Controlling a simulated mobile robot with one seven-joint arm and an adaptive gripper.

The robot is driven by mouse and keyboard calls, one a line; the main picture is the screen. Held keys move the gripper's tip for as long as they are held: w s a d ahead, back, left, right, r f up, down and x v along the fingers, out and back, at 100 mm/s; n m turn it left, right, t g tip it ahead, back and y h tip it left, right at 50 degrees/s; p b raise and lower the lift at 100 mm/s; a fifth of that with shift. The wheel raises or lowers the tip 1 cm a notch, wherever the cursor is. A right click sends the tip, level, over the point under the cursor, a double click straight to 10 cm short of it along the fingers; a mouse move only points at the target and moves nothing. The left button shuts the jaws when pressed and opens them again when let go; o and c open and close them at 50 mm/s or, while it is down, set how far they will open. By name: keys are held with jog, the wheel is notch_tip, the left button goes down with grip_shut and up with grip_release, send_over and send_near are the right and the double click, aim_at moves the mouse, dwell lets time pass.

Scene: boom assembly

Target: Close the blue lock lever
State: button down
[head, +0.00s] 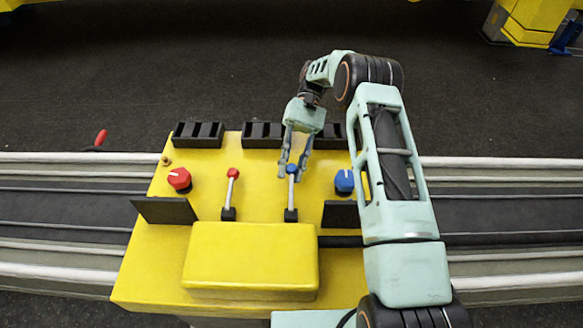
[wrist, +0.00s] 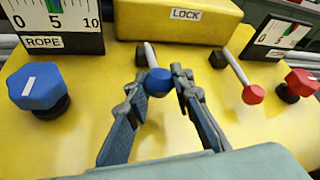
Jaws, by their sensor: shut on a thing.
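The blue lock lever (head: 292,192) stands on the yellow control panel, a pale rod with a blue knob on a black base. Its knob shows in the wrist view (wrist: 158,82), just below the box marked LOCK. My gripper (head: 292,176) reaches down from the far side, and its fingers (wrist: 161,78) are shut on the blue knob, one on each side. The rod runs from the knob toward the LOCK box.
A red lever (head: 232,190) stands to the left in the head view. A red dial (head: 180,179) and a blue dial (head: 344,181) flank the levers. Black slotted blocks (head: 198,134) line the far edge.

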jog(key=shift+f, duration=0.1)
jog(key=c, duration=1.7)
grip_release()
